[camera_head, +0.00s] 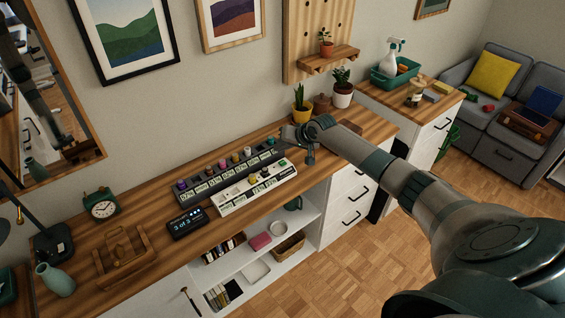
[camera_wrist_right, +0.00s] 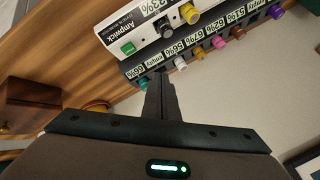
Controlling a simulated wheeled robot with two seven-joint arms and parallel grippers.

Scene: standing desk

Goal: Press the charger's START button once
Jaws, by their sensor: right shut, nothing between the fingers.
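Two long battery chargers lie side by side on the wooden desk: a white one (camera_head: 232,207) in front and a dark one (camera_head: 207,190) behind it. In the right wrist view the white charger (camera_wrist_right: 120,27) reads "Ampwick" and has a green square button (camera_wrist_right: 128,47) near its end; the button's label is too small to read. The dark charger (camera_wrist_right: 200,52) shows percent displays and coloured batteries. My right gripper (camera_head: 290,136) is shut and empty, close to the dark charger's right end. Its fingers (camera_wrist_right: 160,84) appear apart from the green button. My left gripper is out of view.
A wooden caddy (camera_head: 122,257), a green clock (camera_head: 101,206) and a lamp stand to the left. Potted plants (camera_head: 301,105) stand behind my right gripper. Bare desk lies between the clock and the chargers.

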